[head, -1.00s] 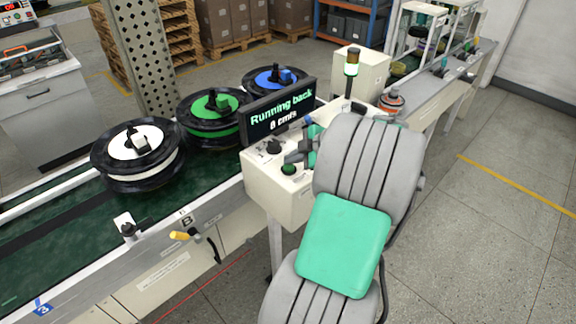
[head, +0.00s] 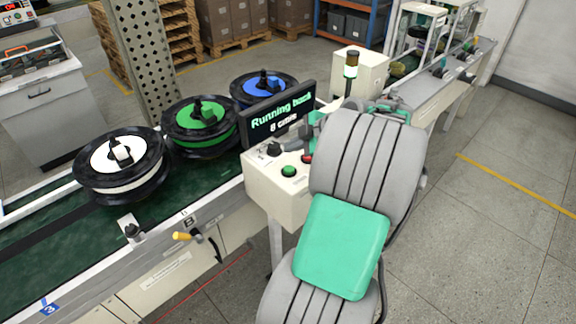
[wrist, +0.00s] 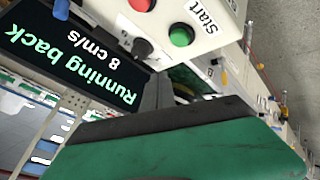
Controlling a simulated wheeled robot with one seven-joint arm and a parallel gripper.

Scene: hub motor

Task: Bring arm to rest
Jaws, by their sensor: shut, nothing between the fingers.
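My arm, grey with a green pad, rises from the bottom centre of the head view and bends over the control box (head: 277,190). My gripper (head: 298,143) is partly hidden behind the arm, just above the box. In the wrist view my gripper (wrist: 155,98) is shut and empty, with its green and black body across the bottom. It is apart from the green Start button (wrist: 181,37) and the red button (wrist: 142,4). The display (head: 280,115) reads "Running back 8 cm/s"; the wrist view shows it upside down (wrist: 75,60).
White (head: 120,155), green (head: 200,115) and blue (head: 262,82) hub motors sit on the green belt (head: 60,255). A signal lamp (head: 350,70) stands behind the box, close to the arm. A perforated post (head: 145,45) rises behind the belt. Floor at the right is clear.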

